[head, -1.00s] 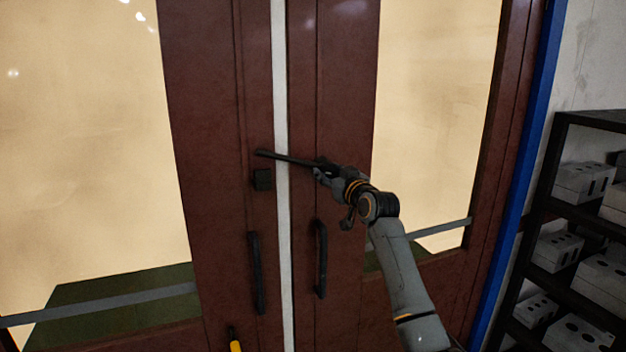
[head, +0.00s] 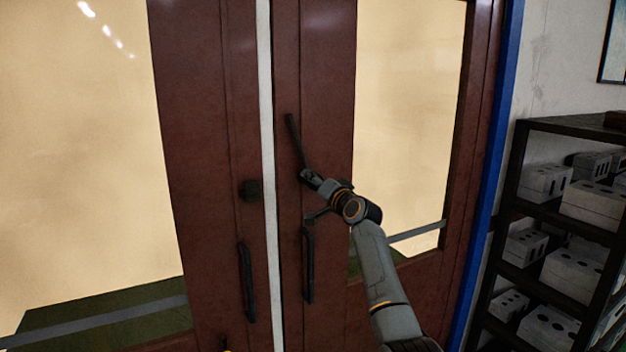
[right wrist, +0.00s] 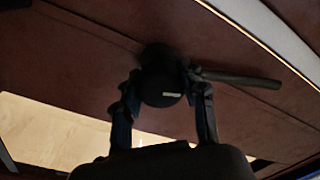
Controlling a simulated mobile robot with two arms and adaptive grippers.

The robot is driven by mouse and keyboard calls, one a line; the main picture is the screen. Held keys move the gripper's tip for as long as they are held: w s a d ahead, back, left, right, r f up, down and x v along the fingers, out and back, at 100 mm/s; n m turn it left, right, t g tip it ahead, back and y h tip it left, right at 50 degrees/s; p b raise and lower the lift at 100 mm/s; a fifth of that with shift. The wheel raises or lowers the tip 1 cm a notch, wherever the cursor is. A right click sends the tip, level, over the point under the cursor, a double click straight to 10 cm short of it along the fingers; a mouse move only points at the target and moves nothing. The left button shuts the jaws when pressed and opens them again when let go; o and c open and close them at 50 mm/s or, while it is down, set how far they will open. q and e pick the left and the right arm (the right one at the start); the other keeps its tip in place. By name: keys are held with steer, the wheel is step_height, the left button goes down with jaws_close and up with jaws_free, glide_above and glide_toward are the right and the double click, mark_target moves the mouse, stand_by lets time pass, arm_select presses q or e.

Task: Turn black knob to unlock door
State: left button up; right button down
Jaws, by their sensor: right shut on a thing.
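The black knob (right wrist: 163,78) is a round body with a bar-shaped lever, mounted on the right leaf of the dark red double door (head: 330,70). In the head view its lever (head: 296,138) points up, leaning slightly left. My right gripper (head: 308,177) is shut on the black knob, its fingers on both sides of the round body. In the right wrist view the gripper (right wrist: 163,100) holds the knob between its fingers, and the lever sticks out past the right finger. In the head view the gripper hides the knob's body. My left gripper is not in view.
Two vertical black pull handles (head: 308,265) (head: 247,282) sit lower, one on each leaf. A small black block (head: 251,190) is on the left leaf. A pale strip (head: 268,120) runs between the leaves. A black shelf (head: 540,125) with grey blocks stands at right.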

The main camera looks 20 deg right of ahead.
steer(key=shift+r+m+p, duration=0.2)
steer(key=shift+m+p, duration=0.55)
steer(key=shift+m, duration=0.85)
steer(key=c, duration=0.7)
jaws_free()
steer(key=shift+f, duration=0.15)
steer(key=shift+c, duration=0.2)
steer(key=s, duration=1.2)
steer(key=shift+d+f, duration=0.2)
steer(key=shift+f, duration=0.05)
